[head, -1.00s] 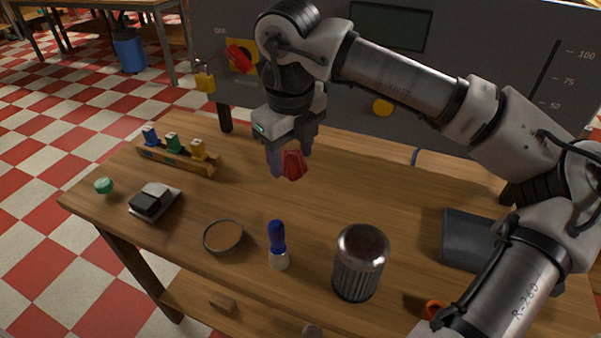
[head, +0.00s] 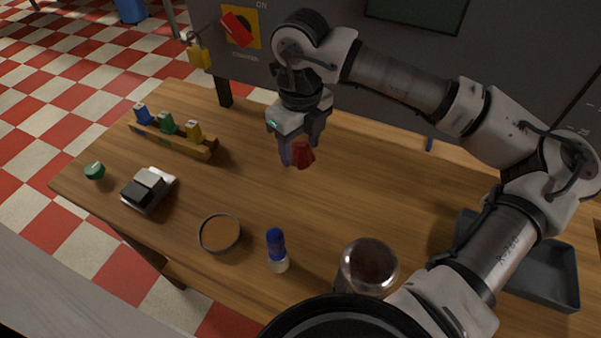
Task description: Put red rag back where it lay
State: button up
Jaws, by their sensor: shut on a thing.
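My gripper (head: 294,152) is shut on the red rag (head: 303,154), a small crumpled bundle. It holds the rag above the back middle of the wooden table (head: 345,205). The fingers hide part of the rag. The gap between rag and tabletop is hard to judge.
A wooden rack (head: 180,141) with blue, green and yellow pieces stands at left. A green knob (head: 95,171), a black-and-white block (head: 148,190), a round dish (head: 220,233), a blue-capped bottle (head: 277,250), a metal-topped jar (head: 367,265) and a grey tray (head: 548,270) lie around. The table's middle is clear.

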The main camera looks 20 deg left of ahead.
aim_at(300, 189)
notch_tip(300, 189, down, 10)
jog(key=shift+f+p, duration=0.25)
jog(key=shift+p, duration=0.65)
jog(key=o, duration=1)
jog(key=shift+w+r, duration=0.1)
jog(key=shift+r, duration=0.05)
notch_tip(300, 189, up, 11)
jog(key=b, duration=0.3)
jog(key=shift+r, duration=0.4)
